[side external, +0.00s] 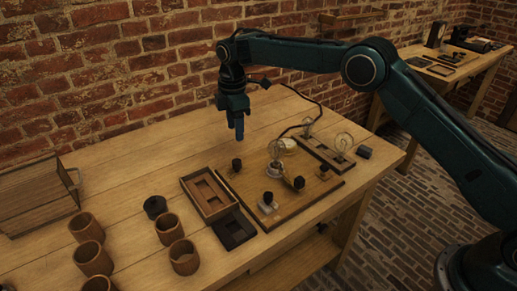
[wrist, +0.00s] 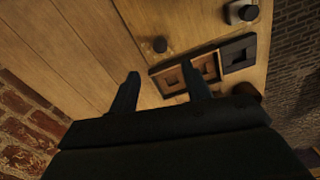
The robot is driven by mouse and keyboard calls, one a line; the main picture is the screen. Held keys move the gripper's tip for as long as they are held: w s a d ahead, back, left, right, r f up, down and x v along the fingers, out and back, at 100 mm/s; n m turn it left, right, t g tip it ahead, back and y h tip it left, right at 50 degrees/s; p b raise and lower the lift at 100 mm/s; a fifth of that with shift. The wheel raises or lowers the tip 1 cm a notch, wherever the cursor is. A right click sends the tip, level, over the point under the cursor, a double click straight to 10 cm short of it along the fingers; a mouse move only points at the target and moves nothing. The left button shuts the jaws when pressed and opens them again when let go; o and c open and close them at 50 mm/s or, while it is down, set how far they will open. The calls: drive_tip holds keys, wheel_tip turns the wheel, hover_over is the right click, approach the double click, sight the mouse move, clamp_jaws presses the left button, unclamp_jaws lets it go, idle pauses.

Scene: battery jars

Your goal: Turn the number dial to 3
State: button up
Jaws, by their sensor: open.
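A wooden board (side external: 240,207) on the table carries several black knobs and a glass bulb (side external: 277,163). One black knob sits on a pale block (side external: 267,205) at the board's front. A knob (side external: 237,166) stands at its back left; others stand at the middle (side external: 299,184) and right (side external: 324,173). No numerals are legible, so I cannot tell which is the number dial. My gripper (side external: 239,136) points down, open and empty, above the table behind the board. In the wrist view, its fingers (wrist: 160,84) are apart, with a dark knob (wrist: 159,45) beyond them.
A wooden tray (side external: 185,183) and a black tray (side external: 248,237) lie left of the board. Several brown cups (side external: 169,229) and a dark ring (side external: 155,206) stand further left. A bulb holder (side external: 318,151) with a cable is at right. The table behind the trays is clear.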

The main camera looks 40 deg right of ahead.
sight(237, 161)
wheel_tip(237, 161, down, 12)
drive_tip(key=shift+r, duration=0.15)
idle(0.4)
drive_tip(key=c, duration=1)
